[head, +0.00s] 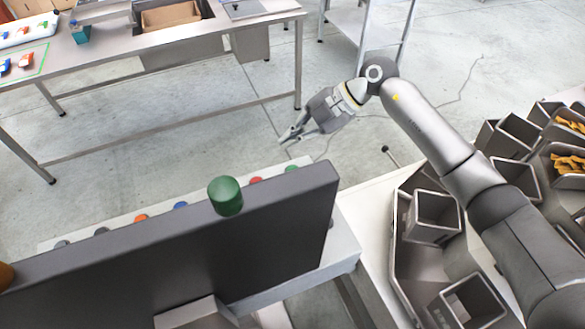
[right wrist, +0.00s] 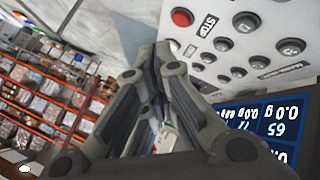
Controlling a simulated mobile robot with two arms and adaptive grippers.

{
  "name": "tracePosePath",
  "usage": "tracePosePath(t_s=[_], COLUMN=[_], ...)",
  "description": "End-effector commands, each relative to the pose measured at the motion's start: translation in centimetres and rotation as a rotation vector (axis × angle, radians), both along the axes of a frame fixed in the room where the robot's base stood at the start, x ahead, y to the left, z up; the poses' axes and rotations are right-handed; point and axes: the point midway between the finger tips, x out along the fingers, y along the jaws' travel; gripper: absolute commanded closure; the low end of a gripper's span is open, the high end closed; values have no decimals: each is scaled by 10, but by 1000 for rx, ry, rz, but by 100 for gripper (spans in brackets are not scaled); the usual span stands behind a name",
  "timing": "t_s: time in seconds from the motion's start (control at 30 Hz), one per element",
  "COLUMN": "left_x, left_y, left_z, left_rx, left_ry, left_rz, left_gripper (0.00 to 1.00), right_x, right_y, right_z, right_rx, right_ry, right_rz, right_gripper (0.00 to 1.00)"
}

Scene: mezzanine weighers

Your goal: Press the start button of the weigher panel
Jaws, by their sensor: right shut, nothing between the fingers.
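The weigher panel (head: 270,240) stands in the foreground of the head view, its dark back towards me. Coloured buttons show along its far edge, among them a green one (head: 291,168) and a red one (head: 256,181). My right gripper (head: 284,139) is shut and empty, beyond the panel and apart from the green button. In the right wrist view the fingers (right wrist: 151,52) point at the light button face (right wrist: 215,22), with a red button (right wrist: 181,18) by a STOP label. No green button shows there. My left gripper is out of view.
A green cylinder (head: 225,196) stands up at the panel's top edge. Grey bins (head: 435,216) fill the right side. A steel table (head: 185,55) stands across the open floor. The wrist view shows a display (right wrist: 262,125) and loaded racks (right wrist: 40,90).

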Motion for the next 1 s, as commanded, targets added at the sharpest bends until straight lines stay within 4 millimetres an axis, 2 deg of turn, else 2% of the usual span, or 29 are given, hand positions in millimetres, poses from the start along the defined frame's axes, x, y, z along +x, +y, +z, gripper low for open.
tracePosePath(t_s=[0.27, 0.57, 0.8, 1.0], left_x=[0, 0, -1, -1], left_y=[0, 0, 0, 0], left_z=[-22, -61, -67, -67], left_rx=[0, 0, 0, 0], left_ry=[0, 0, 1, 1], left_rz=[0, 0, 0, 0], left_gripper=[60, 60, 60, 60], right_x=[0, 0, 0, 0], right_y=[1, 1, 0, 0], right_z=[-25, -69, -86, -87], right_rx=[1, 2, 1, 2], right_ry=[1, 1, 0, -1], right_rz=[1, 1, 0, 0], right_gripper=[100, 100, 100, 100])
